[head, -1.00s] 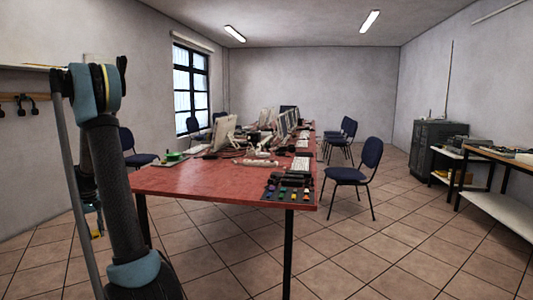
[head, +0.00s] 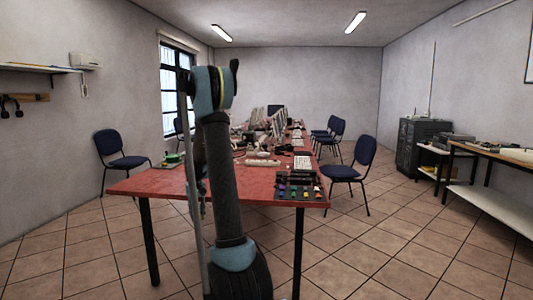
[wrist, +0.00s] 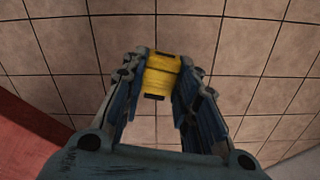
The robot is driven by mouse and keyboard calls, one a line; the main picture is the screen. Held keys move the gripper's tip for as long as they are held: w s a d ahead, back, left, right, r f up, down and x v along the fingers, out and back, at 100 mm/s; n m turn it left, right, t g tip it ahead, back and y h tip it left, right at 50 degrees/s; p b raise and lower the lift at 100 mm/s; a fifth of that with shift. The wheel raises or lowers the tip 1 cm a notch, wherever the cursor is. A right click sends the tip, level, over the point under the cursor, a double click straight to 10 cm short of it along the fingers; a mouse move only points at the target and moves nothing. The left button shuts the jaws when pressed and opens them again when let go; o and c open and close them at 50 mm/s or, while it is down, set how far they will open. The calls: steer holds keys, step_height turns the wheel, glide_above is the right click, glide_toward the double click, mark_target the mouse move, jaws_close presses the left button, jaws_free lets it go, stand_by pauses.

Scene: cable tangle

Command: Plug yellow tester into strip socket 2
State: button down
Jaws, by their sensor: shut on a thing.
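My gripper (wrist: 163,88) is shut on the yellow tester (wrist: 162,64) in the wrist view. The tester is a yellow block with dark marks at its ends, held between both fingers above the tiled floor. In the head view, my arm stands in front of the red table, and the gripper and tester are mostly hidden behind it. A pale strip (head: 262,162) lies on the table in the head view, right of my arm. Its separate sockets are too small to tell apart.
The red table (head: 262,187) edge shows at left in the wrist view (wrist: 30,140). A dark tray with coloured pieces (head: 298,192) sits at its near right corner. A green item (head: 172,159) lies at left. A blue chair (head: 345,172) stands right; floor in front is free.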

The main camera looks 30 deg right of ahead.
steer(key=shift+d, duration=0.6)
